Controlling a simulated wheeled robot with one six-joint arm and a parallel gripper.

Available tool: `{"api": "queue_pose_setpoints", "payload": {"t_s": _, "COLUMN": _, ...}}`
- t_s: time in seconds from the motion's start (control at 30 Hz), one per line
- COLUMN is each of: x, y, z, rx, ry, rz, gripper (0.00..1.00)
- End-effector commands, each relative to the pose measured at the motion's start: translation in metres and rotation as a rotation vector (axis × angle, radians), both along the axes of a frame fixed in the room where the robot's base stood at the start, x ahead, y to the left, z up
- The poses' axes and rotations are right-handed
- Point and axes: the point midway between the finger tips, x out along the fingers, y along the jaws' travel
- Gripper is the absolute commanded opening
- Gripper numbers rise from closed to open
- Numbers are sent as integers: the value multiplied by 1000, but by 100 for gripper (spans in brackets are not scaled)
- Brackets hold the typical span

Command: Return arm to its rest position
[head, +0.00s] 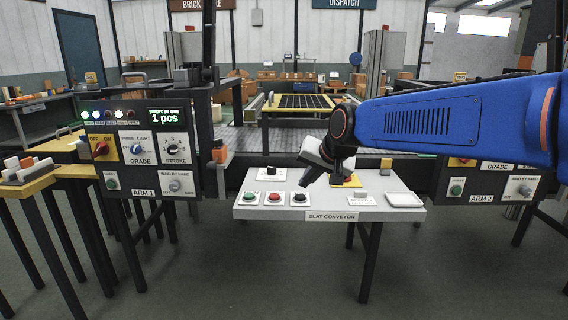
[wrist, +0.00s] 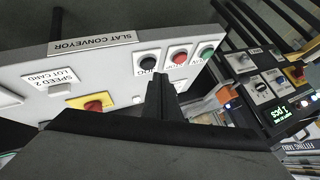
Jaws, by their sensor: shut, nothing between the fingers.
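My blue arm (head: 450,122) reaches in from the right and bends down at its wrist over the slat conveyor panel. My gripper (head: 307,181) hangs tilted above that panel, shut and empty. In the wrist view the dark fingers (wrist: 161,88) are together, pointing toward the row of buttons. The grey panel (head: 330,240) carries a green button (head: 251,197), a red button (head: 275,197) and a black button (head: 300,197). A yellow plate (head: 354,182) with a red knob, seen in the wrist view (wrist: 94,106), is partly hidden behind my wrist in the head view.
The Arm 1 control box (head: 140,150) stands left, its display reading 1 pcs. The Arm 2 box (head: 487,188) stands right. A white tray (head: 404,199) lies at the panel's right end. Yellow tables with bricks (head: 25,168) are at far left. Open floor (head: 280,280) lies in front.

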Motion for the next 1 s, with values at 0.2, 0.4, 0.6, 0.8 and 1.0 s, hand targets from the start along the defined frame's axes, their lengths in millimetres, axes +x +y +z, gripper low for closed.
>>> {"api": "queue_pose_setpoints", "payload": {"t_s": 0.2, "x": -70, "y": -76, "z": -17, "rx": -106, "ry": 23, "rz": 7, "gripper": 0}}
{"api": "queue_pose_setpoints", "payload": {"t_s": 0.4, "x": -137, "y": -132, "z": -43, "rx": -199, "ry": 58, "rz": 17, "gripper": 0}}
{"api": "queue_pose_setpoints", "payload": {"t_s": 0.6, "x": -207, "y": -178, "z": -76, "rx": -285, "ry": 102, "rz": 30, "gripper": 0}}
{"api": "queue_pose_setpoints", "payload": {"t_s": 0.8, "x": -274, "y": -212, "z": -113, "rx": -361, "ry": 152, "rz": 44, "gripper": 0}}
{"api": "queue_pose_setpoints", "payload": {"t_s": 1.0, "x": -316, "y": -230, "z": -141, "rx": -407, "ry": 190, "rz": 57, "gripper": 0}}
